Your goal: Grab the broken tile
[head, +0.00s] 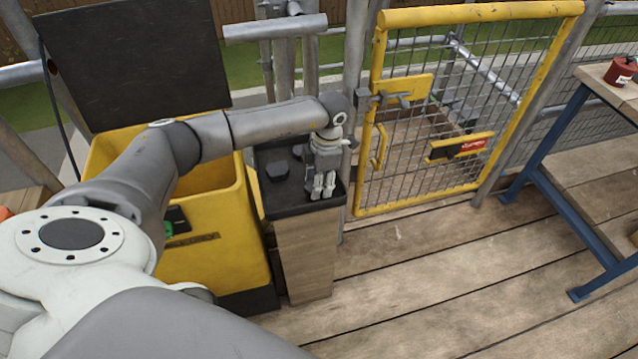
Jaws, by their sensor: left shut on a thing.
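My left gripper (323,188) reaches over the right side of a black tray (285,209), fingers pointing down. It is shut on a piece of broken tile, which is mostly hidden by the fingers and hard to make out against the dark tray. Another dark, angular tile piece (277,171) lies in the tray left of the gripper. A smaller dark piece (298,151) lies behind it, close to my wrist. The tray sits on top of a wooden stand (305,255). My right gripper is not in view.
A yellow bin (215,270) with a raised black lid (135,60) stands directly left of the stand. A yellow mesh gate (365,150) stands to the right, near the tray. A blue-legged workbench (560,165) is at far right. The plank floor (430,270) between is clear.

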